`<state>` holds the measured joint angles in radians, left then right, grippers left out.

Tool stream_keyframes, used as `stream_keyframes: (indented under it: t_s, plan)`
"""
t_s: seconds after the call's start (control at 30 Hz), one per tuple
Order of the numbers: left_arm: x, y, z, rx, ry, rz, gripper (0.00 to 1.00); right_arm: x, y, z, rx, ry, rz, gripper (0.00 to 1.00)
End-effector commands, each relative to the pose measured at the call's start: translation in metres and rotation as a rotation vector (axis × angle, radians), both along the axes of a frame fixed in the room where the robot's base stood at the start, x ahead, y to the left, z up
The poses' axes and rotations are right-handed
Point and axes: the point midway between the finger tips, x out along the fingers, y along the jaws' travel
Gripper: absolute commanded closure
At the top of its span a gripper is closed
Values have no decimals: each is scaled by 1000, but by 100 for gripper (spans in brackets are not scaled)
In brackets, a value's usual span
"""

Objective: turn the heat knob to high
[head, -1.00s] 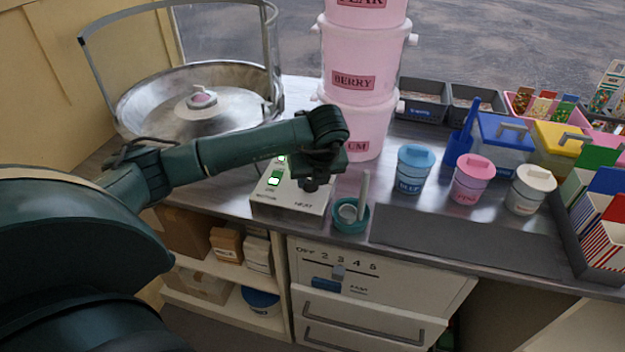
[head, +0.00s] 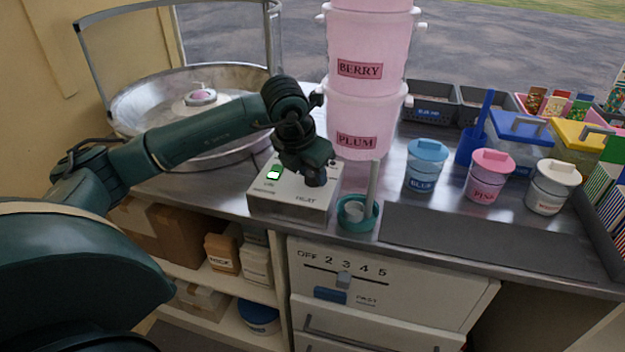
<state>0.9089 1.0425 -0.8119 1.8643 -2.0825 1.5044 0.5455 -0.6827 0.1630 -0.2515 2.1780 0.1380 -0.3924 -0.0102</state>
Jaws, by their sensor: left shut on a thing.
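The heat control box (head: 292,206) is a pale box on the metal counter, with a lit green switch (head: 274,173) at its left and the word HEAT on its front right edge. My left gripper (head: 315,178) points down over the right part of the box top, above the HEAT label. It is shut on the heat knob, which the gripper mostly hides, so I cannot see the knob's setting. My right gripper is not in view.
A teal cup (head: 358,214) with an upright handle stands close to the box's right side. Pink tubs (head: 364,122) rise behind it. The round metal floss pan (head: 135,108) is at back left. Lidded blue (head: 427,166), pink (head: 490,177) and white (head: 552,187) jars stand right.

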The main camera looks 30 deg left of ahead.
Motion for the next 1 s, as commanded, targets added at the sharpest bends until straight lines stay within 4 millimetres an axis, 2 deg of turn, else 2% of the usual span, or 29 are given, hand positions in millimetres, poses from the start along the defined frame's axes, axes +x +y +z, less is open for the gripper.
stream_keyframes:
  t_s: [0.2, 1.0]
  plan:
    - [0, 3, -2, 0, 0, -203, 89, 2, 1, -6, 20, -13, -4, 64]
    - [4, 8, 1, 0, 1, -923, 89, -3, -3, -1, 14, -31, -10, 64]
